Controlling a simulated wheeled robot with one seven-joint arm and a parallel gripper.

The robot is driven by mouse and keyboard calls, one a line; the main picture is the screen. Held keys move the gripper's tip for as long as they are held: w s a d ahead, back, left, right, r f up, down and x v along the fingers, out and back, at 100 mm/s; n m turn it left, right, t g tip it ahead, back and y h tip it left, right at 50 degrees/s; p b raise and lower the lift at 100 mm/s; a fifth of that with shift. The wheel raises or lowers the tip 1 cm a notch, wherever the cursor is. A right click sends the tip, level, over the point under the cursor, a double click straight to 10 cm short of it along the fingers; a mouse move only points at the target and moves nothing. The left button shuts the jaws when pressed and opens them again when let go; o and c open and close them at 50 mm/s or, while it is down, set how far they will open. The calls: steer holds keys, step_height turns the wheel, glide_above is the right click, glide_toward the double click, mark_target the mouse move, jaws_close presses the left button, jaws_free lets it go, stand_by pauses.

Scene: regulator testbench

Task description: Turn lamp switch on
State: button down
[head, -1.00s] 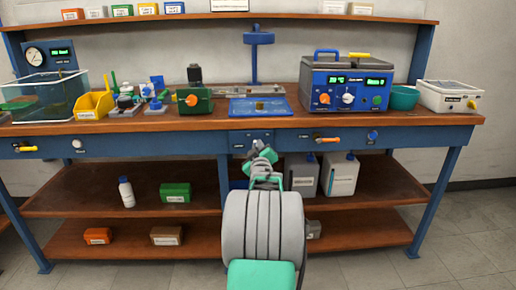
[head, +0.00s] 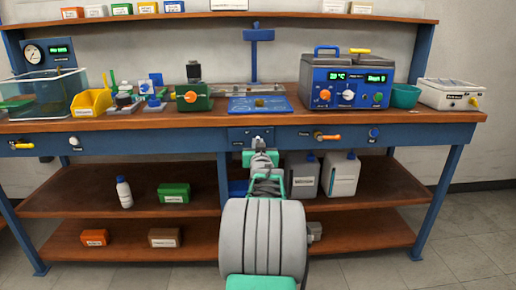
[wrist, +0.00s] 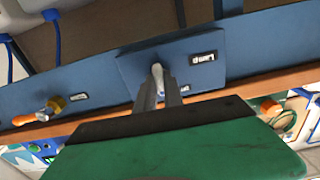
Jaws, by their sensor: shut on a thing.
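The lamp switch is a small pale toggle (wrist: 157,70) on a blue panel (wrist: 206,74) with a label reading "Lamp", upside down in the wrist view. The panel (head: 238,134) also shows in the head view, on the front rail of the bench below the blue mat. My gripper (wrist: 160,84) has its two narrow fingers closed around the toggle, in front of the panel. In the head view my gripper (head: 259,146) is at the panel's lower edge, and the toggle is too small there to tell which way it is tipped.
An orange-handled valve (head: 327,137) and a blue knob (head: 374,134) sit on the rail to the right. The bench top (head: 330,117) holds a blue instrument (head: 347,83) and a green box (head: 193,97).

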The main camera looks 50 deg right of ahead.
steer(key=shift+d+m+b, duration=0.1)
steer(key=shift+m+b, duration=0.6)
steer(key=shift+m, duration=3.1)
steer(key=c, duration=1.5)
jaws_free()
steer(key=shift+o, duration=0.2)
steer(key=shift+s, duration=0.1)
